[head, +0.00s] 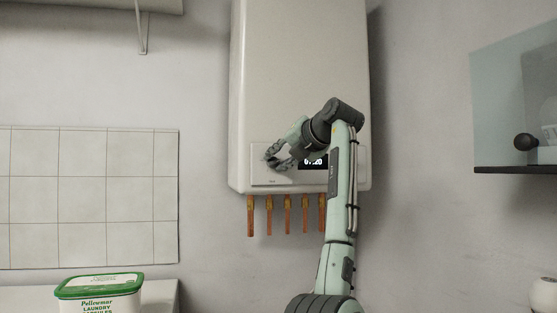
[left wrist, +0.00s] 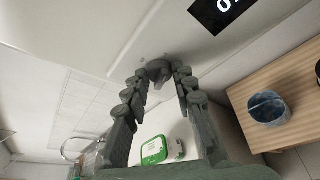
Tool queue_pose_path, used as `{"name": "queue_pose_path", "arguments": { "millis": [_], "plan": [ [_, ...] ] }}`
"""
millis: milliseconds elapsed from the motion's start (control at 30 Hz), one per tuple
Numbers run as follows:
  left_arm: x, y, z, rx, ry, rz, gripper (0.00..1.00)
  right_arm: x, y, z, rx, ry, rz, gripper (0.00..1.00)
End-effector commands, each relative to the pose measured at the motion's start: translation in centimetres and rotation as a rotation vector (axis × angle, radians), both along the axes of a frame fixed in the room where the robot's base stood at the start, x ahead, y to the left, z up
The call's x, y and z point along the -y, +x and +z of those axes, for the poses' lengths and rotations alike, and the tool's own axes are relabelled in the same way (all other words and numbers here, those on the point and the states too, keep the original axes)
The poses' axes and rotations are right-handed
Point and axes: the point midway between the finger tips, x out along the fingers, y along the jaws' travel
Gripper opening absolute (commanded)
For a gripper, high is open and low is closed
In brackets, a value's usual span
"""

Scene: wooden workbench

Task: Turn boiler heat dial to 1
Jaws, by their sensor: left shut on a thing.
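The white boiler (head: 300,80) hangs on the wall, with a control panel along its lower front. My left gripper (head: 272,157) is at the left part of this panel, its fingers shut on the grey heat dial. In the left wrist view the dial (left wrist: 158,68) shows between the fingertips of the left gripper (left wrist: 160,73). In the head view the fingers mostly cover the dial, and its setting cannot be read. The dark display (head: 314,163) right of the dial shows white digits, partly hidden by my arm. My right gripper is not in view.
Several copper pipes (head: 269,215) hang below the boiler. A green-lidded laundry capsule tub (head: 98,290) stands at the lower left. A glass-fronted dark shelf or cabinet (head: 515,170) is at the right. In the left wrist view a dark pot (left wrist: 268,108) stands on a wooden top (left wrist: 285,80).

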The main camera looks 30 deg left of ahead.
Motion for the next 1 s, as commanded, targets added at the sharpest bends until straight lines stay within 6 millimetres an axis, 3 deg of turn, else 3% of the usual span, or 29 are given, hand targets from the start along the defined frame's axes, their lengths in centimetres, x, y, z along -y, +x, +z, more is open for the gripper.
{"name": "queue_pose_path", "arguments": {
  "millis": [33,200,567,1000],
  "plan": [
    [0.0,0.0,-0.2,-0.004,-0.003,0.001,0.28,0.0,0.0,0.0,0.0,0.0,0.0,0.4],
    [0.0,0.0,-0.2,-0.003,-0.002,0.001,0.47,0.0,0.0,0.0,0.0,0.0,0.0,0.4],
    [0.6,-0.2,0.2,-0.001,0.0,0.0,0.47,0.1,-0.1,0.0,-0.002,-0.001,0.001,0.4],
    [7.9,-3.7,2.6,-0.001,0.0,-0.002,0.47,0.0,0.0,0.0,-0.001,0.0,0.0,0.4]
  ]
}}
